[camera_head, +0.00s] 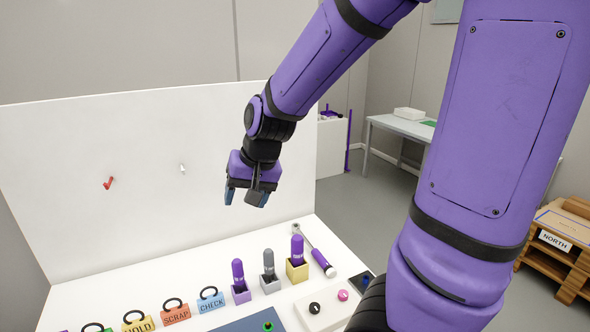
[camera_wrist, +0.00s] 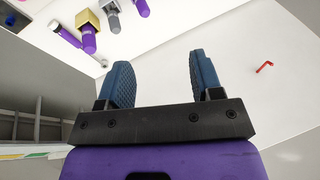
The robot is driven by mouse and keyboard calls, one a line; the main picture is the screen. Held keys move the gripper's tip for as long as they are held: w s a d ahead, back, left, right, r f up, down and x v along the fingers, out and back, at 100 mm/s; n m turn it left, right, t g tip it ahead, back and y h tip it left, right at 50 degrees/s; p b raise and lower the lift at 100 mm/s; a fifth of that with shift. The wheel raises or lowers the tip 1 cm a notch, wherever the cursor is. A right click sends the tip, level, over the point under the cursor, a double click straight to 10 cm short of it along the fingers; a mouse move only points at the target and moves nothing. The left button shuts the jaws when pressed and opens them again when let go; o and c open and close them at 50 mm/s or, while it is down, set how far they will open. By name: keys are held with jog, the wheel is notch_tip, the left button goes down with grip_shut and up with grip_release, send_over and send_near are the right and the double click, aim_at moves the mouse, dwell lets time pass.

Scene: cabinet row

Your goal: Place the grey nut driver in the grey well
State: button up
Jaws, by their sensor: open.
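The grey nut driver (camera_head: 268,263) stands upright in the small grey well (camera_head: 270,285) on the white worktop. It also shows at the top of the wrist view (camera_wrist: 113,19). My gripper (camera_head: 247,196) is open and empty, above and behind the row of wells, clear of the driver. Its two blue fingers stand apart with nothing between them in the wrist view (camera_wrist: 162,75). The driver's lower end is hidden inside the well.
Purple-handled drivers stand in a purple well (camera_head: 241,295) on the left and a yellow well (camera_head: 297,273) on the right. A purple-handled wrench (camera_head: 321,259) lies farther right. Labelled tags (camera_head: 176,314) line the left. A white panel (camera_head: 140,200) rises behind.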

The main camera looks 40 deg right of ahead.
jog(key=s+r+n+h, duration=0.1)
jog(key=s+r+n, duration=0.1)
jog(key=s+r, duration=0.3)
jog(key=s+r+n+t, duration=0.1)
jog(key=s+r+n, duration=0.2)
jog(key=s+r, duration=0.3)
jog(key=s, duration=0.4)
jog(key=shift+s+a+r+h, duration=0.2)
jog(key=shift+s+a+h, duration=0.15)
jog(key=shift+s+h, duration=0.05)
